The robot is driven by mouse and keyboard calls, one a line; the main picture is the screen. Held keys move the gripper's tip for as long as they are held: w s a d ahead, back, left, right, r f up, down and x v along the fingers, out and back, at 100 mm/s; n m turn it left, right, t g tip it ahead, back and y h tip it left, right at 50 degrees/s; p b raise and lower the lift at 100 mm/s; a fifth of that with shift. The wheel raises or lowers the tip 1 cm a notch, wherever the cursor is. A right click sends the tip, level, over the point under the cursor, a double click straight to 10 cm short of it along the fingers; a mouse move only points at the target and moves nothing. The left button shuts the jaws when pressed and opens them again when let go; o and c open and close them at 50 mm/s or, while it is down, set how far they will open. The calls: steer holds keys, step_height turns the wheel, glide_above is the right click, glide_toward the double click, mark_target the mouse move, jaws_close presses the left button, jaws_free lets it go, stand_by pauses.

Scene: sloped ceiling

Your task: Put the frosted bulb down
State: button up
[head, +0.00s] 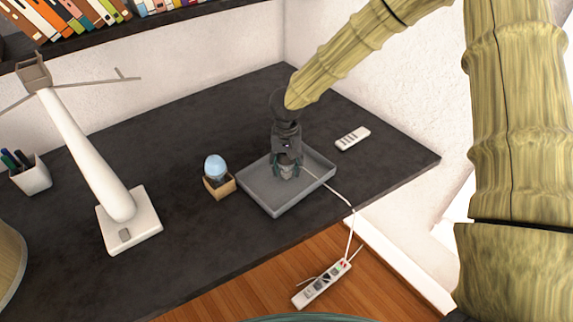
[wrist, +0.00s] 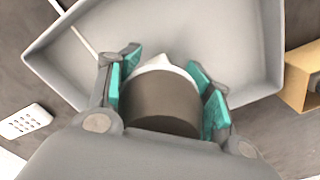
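My gripper (head: 287,168) points down over the grey tray (head: 262,200) on the dark desk. In the wrist view its teal finger pads (wrist: 165,95) close on both sides of a dark grey-brown cylinder with a pale white part beyond it. I take this to be the frosted bulb (wrist: 163,103); its far end is mostly hidden. In the head view the fingers cover most of it, and it is low inside the tray. I cannot tell whether it touches the tray floor.
A small wooden box (head: 219,187) with a light-blue bulb (head: 215,166) stands left of the tray. A white remote (head: 352,138) lies to its right. A white lamp (head: 90,155) stands at left.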

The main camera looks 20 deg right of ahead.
steer(key=shift+o, duration=1.3)
step_height(320, 180, up, 12)
steer(key=shift+r+b, duration=0.15)
steer(key=shift+b, duration=0.3)
